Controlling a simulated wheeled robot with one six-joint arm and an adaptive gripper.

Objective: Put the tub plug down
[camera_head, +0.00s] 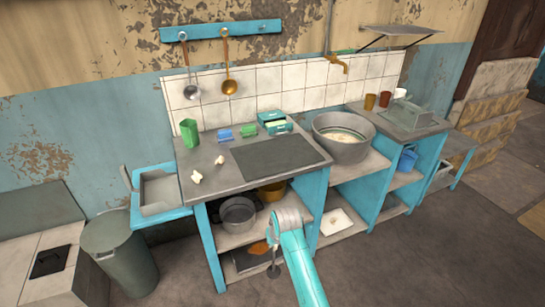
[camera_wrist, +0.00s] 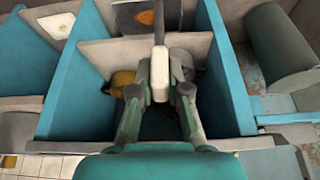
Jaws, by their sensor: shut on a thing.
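A thin dark rod extends from that piece. The plug is held in front of the open shelves under the counter (camera_head: 215,170). In the head view my fingers are mostly hidden by my arm.
A grey pot (camera_head: 238,214) and a brass pot (camera_head: 270,192) stand on the shelf under the counter. An orange item (camera_head: 252,258) lies on the lower shelf. A bin (camera_head: 120,255) stands at left. The floor (camera_head: 420,260) at right is clear.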

